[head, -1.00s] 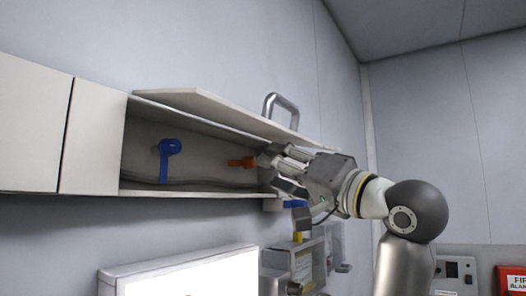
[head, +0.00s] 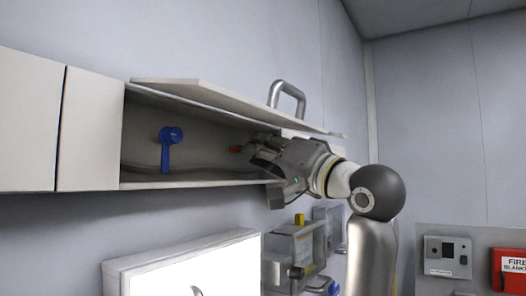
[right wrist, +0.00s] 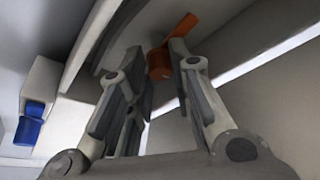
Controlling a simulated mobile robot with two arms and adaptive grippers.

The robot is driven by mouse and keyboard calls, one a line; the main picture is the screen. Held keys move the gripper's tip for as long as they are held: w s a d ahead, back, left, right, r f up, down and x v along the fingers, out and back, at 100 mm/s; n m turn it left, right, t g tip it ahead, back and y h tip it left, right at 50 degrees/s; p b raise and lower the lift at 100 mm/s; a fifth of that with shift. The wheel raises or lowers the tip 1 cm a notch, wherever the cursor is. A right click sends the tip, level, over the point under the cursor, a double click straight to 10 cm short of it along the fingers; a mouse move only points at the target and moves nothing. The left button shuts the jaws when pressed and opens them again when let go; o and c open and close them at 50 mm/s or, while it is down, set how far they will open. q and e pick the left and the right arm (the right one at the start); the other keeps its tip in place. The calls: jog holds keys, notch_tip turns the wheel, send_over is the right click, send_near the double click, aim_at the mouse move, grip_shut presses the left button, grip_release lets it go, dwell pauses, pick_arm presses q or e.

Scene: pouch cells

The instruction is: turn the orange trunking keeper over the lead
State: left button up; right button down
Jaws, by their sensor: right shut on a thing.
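The orange keeper (head: 236,149) is on the back wall inside the open trunking (head: 215,184). Its left end shows in the head view; the rest is hidden behind my right gripper (head: 254,148). In the right wrist view, the orange keeper (right wrist: 160,63) is between the fingertips of my right gripper (right wrist: 156,57), which is shut on it. The grey lead (head: 200,171) runs along the bottom of the trunking. I cannot tell how the orange keeper stands to the lead. A blue keeper (head: 168,148) farther left hangs down across the lead. My left gripper is not in view.
Closed white covers (head: 88,130) are at left.

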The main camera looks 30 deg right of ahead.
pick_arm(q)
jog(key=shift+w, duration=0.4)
pick_arm(e)
jog(key=shift+w+d+n+g+y, duration=0.15)
jog(key=shift+n+g+y, duration=1.15)
jog(key=shift+n, duration=2.6)
jog(key=shift+d+n+g+y, duration=0.35)
jog(key=shift+n+y, duration=1.8)
jog(key=shift+n, duration=1.75)
jog(key=shift+w+d+n+g+y, duration=0.15)
jog(key=shift+n+g+y, duration=1.15)
jog(key=shift+n, duration=2.6)
jog(key=shift+t+y, duration=0.35)
jog(key=shift+t, duration=0.1)
jog(key=c, duration=1.3)
grip_release()
jog(key=shift+s, duration=0.15)
